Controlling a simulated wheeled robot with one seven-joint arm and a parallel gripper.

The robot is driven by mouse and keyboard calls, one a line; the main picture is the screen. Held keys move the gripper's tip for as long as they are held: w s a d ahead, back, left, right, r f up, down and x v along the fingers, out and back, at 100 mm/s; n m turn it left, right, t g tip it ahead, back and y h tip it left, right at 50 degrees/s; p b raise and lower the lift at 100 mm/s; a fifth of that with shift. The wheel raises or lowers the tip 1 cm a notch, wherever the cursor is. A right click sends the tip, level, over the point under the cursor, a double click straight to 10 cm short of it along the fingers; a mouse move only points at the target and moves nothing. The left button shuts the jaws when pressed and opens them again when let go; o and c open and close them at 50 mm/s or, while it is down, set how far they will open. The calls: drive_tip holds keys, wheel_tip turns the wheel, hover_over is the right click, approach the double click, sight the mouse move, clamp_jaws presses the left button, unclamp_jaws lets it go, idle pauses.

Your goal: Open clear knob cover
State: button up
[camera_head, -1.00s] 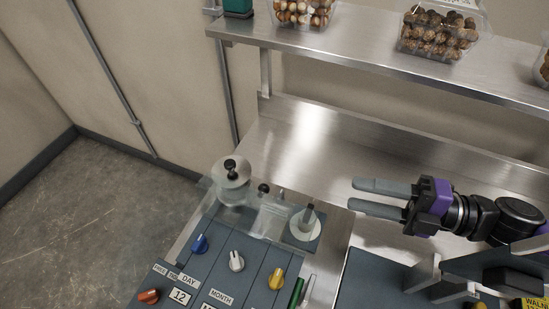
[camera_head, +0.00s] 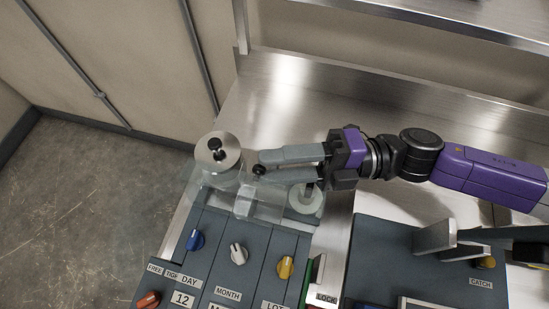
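The clear knob cover (camera_head: 212,190) is a see-through sheet over the back part of the dark panel with the dials. My gripper (camera_head: 262,165) reaches in from the right, above the cover's back right part.
A round metal disc with a black knob (camera_head: 217,152) stands left of the fingertips. A pale round spool (camera_head: 305,199) is below the fingers. Blue (camera_head: 195,239), white (camera_head: 238,253) and yellow (camera_head: 286,267) dials sit in front. A steel shelf (camera_head: 440,30) runs above at the back.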

drive_tip(key=shift+a, duration=0.25)
drive_tip(key=shift+s, duration=0.1)
drive_tip(key=shift+c, duration=0.2)
clamp_jaws()
idle(1.0)
